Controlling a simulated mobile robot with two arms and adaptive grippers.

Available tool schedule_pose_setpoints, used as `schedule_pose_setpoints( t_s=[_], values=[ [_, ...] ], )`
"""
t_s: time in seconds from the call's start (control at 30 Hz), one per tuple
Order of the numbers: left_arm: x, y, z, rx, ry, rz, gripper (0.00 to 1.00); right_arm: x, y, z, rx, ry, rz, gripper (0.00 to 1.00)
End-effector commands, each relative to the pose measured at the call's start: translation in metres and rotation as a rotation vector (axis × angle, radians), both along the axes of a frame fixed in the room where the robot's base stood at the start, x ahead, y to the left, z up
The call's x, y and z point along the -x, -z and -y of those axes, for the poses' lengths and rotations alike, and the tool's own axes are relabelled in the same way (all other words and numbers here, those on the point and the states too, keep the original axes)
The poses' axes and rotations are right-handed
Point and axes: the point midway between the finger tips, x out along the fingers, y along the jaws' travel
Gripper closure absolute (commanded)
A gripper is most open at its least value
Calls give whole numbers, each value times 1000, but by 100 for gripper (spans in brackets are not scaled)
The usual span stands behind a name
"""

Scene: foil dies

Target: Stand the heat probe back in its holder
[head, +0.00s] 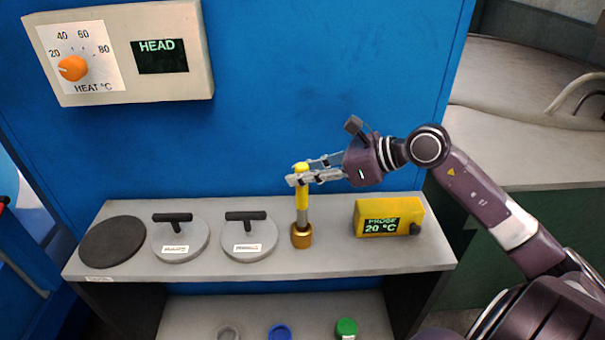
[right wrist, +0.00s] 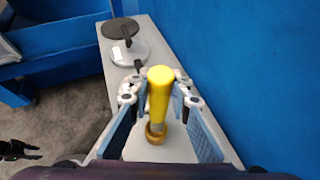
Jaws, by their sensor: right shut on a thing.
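The heat probe (head: 302,197) has a yellow handle and a grey metal lower part. It stands upright, and its lower end meets the brass holder (head: 301,236) on the grey shelf; how deep it sits I cannot tell. My right gripper (head: 299,179) is shut on the yellow handle near its top, coming from the right. In the right wrist view the yellow handle (right wrist: 160,90) is between the fingers (right wrist: 160,98), with the brass holder (right wrist: 156,133) below it.
A yellow probe readout (head: 385,217) showing 20 °C stands right of the holder. Two grey dies with black handles (head: 249,236) (head: 180,238) and a dark round pad (head: 112,242) lie to the left. A heat control box (head: 120,52) is on the blue wall. Coloured caps sit on the lower shelf (head: 310,310).

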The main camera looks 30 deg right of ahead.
Motion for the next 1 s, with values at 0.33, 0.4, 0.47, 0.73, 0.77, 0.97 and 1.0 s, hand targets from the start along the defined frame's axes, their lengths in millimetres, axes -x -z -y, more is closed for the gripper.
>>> schedule_pose_setpoints(
  t_s=[0.33,0.4,0.47,0.73,0.77,0.97,1.0],
  values=[
    [0,1,0,0,-1,0,64,0,0,0,0,0,1,100],
    [0,3,0,0,-1,0,64,0,0,0,0,0,1,100],
    [0,4,0,0,-1,0,64,0,1,0,0,0,2,100],
    [0,6,0,0,-1,0,64,0,-1,0,0,0,2,100],
    [0,6,0,0,0,0,64,0,-1,0,0,0,2,100],
    [0,7,0,0,0,0,64,0,1,0,0,0,2,100],
    [0,8,0,0,0,0,64,0,1,0,0,0,1,100]
  ],
)
